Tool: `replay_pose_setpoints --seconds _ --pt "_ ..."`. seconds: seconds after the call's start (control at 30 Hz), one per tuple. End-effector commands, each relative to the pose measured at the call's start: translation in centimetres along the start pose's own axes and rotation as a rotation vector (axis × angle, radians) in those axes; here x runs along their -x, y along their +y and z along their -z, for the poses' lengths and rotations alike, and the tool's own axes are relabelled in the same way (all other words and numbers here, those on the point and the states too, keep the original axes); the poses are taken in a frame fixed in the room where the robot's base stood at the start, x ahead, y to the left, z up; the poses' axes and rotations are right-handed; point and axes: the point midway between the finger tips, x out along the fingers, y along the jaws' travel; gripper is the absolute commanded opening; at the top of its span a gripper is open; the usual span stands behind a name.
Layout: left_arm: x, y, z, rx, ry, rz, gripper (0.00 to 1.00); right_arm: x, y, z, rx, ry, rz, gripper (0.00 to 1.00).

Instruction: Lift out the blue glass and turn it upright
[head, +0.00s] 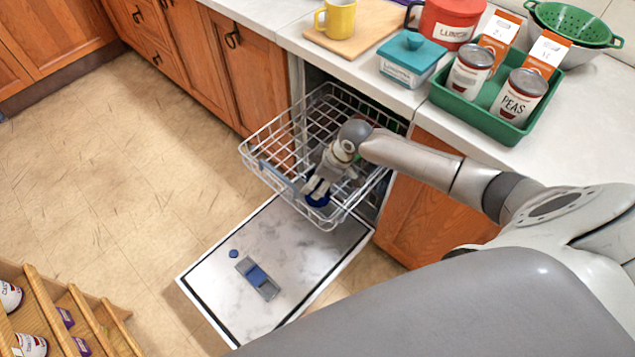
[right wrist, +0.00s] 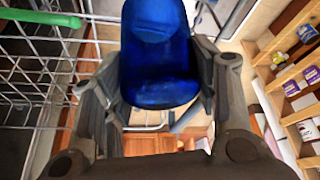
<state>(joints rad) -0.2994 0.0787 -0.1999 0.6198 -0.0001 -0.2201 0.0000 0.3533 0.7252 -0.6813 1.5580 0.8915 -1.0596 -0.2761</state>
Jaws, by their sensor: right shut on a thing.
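The blue glass (head: 318,200) shows at the front of the white wire dishwasher rack (head: 262,172), low between the fingers of my right gripper (head: 317,188). In the right wrist view the deep blue glass (right wrist: 158,62) fills the space between the two dark fingers (right wrist: 160,95), which press on its sides. My right gripper is shut on it. The rack wires lie to the left of the glass in that view. Whether the glass still touches the rack, and which way its mouth faces, I cannot tell. My left gripper is in neither view.
The open dishwasher door (head: 215,277) lies below the rack. The counter holds a green tray (head: 478,118) with cans and boxes, a teal container (head: 408,62), a red canister (head: 450,22) and a yellow mug (head: 337,18) on a board. A wooden shelf (head: 92,318) stands lower left.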

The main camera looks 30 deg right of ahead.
Motion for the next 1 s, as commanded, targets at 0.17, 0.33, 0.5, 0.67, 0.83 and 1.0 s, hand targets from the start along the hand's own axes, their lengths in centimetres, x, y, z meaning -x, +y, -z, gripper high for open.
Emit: replay_pose_setpoints --seconds 0.17,0.33,0.5,0.67,0.83,1.0 --pt "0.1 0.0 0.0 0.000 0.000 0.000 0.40 2.7 -0.7 0.5 0.003 0.002 -0.001 0.25" --pt "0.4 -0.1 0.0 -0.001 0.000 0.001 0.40 5.4 -2.3 0.3 0.004 0.002 -0.001 0.25" --pt "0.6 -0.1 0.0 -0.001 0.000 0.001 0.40 8.3 -4.0 0.1 0.004 0.002 -0.001 0.25" --pt "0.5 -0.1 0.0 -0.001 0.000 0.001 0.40 10.0 -6.4 -1.2 0.005 0.000 0.000 0.25" --pt "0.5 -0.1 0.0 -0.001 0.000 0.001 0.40 11.7 -8.5 -2.2 0.003 0.001 -0.001 0.25" --pt "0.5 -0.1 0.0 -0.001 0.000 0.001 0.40 12.9 -10.1 -3.0 0.003 0.001 0.000 0.25"
